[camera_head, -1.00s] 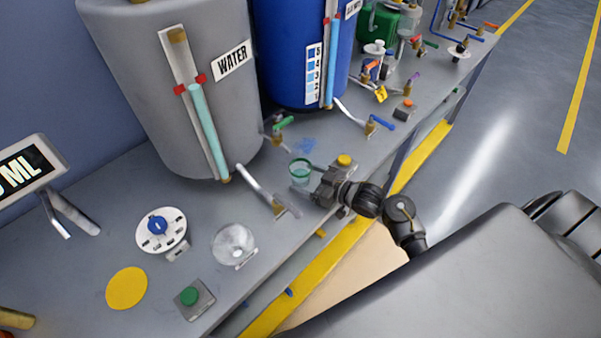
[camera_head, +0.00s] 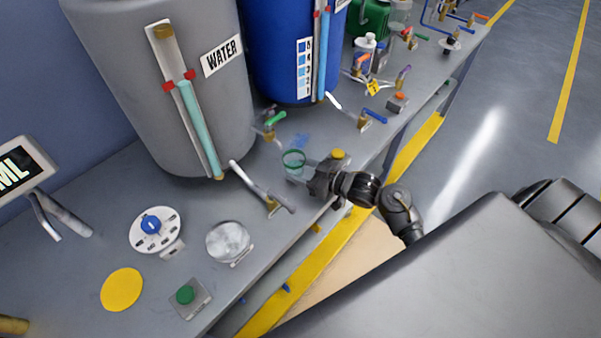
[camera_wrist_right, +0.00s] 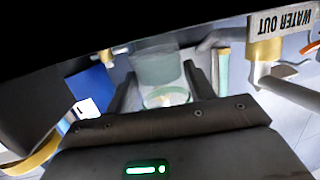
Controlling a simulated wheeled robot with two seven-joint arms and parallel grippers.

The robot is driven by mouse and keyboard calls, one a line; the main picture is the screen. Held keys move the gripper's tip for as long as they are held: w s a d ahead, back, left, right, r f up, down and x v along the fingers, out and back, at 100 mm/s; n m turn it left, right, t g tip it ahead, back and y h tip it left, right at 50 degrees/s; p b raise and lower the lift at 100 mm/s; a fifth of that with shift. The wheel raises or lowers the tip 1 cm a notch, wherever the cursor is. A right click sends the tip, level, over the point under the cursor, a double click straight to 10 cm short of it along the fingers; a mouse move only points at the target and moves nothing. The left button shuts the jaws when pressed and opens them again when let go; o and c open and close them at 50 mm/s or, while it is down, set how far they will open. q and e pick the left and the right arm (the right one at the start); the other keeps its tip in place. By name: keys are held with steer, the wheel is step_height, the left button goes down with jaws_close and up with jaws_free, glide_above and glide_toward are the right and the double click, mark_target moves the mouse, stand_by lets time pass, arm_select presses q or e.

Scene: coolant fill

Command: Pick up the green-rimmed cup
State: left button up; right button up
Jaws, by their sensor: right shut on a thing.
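The green-rimmed cup (camera_head: 294,161) is a small clear cup with a green rim, upright above the near side of the bench by the grey water tank. My right gripper (camera_head: 307,173) reaches it from the right and is shut on its side. In the right wrist view, the cup (camera_wrist_right: 165,72) sits between the two dark fingers of the right gripper (camera_wrist_right: 160,88). I cannot tell whether its base is clear of the bench. My left gripper is out of view.
The grey water tank (camera_head: 150,90) and blue tank (camera_head: 272,60) stand behind. A dial (camera_head: 157,230), a round clear dish (camera_head: 228,241) and a green button (camera_head: 186,295) are at the front left.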

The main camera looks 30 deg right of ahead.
steer(key=s+d+r+b, duration=0.1)
steer(key=s+d+r, duration=0.8)
steer(key=d+r, duration=0.1)
steer(key=shift+d+r+b, duration=0.3)
steer(key=shift+d+r, duration=0.05)
steer(key=shift+r, duration=0.4)
steer(key=shift+a, duration=0.1)
